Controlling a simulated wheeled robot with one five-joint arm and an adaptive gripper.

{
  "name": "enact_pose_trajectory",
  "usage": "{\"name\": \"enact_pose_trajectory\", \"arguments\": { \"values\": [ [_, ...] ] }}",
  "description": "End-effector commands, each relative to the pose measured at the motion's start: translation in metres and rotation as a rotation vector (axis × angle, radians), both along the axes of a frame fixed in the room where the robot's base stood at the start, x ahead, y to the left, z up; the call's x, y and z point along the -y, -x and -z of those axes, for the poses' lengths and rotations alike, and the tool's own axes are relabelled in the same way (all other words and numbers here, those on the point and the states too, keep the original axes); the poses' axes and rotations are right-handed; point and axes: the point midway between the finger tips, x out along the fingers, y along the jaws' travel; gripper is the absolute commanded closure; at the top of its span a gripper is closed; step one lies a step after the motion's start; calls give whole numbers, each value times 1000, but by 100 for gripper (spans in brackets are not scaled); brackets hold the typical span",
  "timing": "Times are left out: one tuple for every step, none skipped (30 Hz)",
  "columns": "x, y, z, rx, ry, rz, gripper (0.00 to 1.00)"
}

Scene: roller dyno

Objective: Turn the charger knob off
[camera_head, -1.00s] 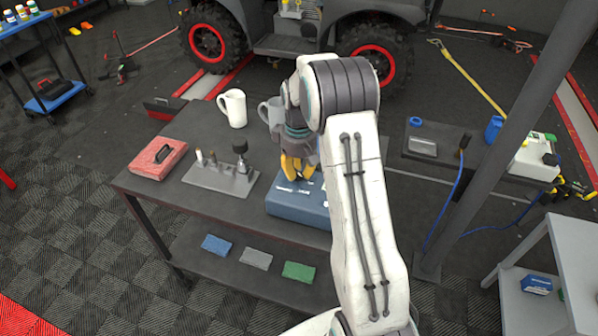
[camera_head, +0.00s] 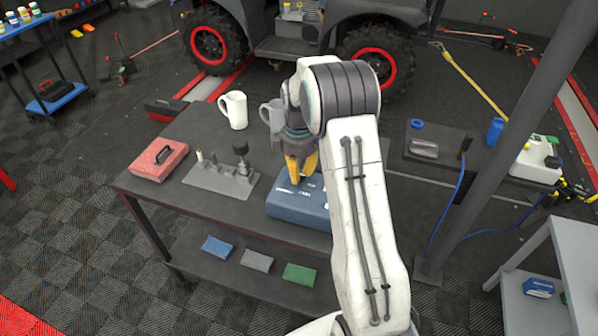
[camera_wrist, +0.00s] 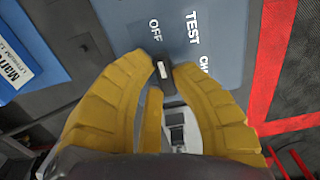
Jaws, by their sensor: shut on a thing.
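The charger (camera_head: 298,210) is a blue-grey box on the dark workbench in the head view. Its panel (camera_wrist: 222,25) shows in the wrist view with the labels OFF, TEST and a partly hidden "CH". The small dark knob (camera_wrist: 162,76) bears a white mark and sits between my yellow fingertips. The white mark runs roughly up the picture, toward the OFF label. My gripper (camera_wrist: 166,78) is shut on the knob; it also shows above the charger in the head view (camera_head: 302,180). In the head view my fingers hide the knob.
Coloured cloths lie on the lower shelf (camera_head: 240,285). A slanted post (camera_head: 500,140) stands at right.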

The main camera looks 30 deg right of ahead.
Motion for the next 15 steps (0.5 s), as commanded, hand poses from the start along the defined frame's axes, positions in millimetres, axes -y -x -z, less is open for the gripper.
{"name": "enact_pose_trajectory", "arguments": {
  "values": [
    [0, 0, 1, -2, -1, -6, 100],
    [0, 0, 1, -2, -1, -8, 100],
    [0, 0, 1, -2, -1, -10, 100],
    [0, 0, 1, -2, -1, -10, 100],
    [0, 0, 1, -2, -1, -11, 100],
    [0, 0, 1, -2, -1, -11, 100],
    [-1, 0, 1, -2, -1, -12, 100],
    [-1, 0, 1, -2, -1, -12, 100],
    [-1, 0, 1, -2, -1, -11, 100],
    [-1, 0, 1, -2, -1, -11, 100],
    [-1, 0, 1, -2, -1, -11, 100],
    [-1, 0, 1, -2, -1, -11, 100],
    [-1, 0, 1, -2, -1, -11, 100],
    [-1, 0, 1, -2, -1, -11, 76],
    [-1, 0, 1, -2, -1, -11, 73]
  ]
}}
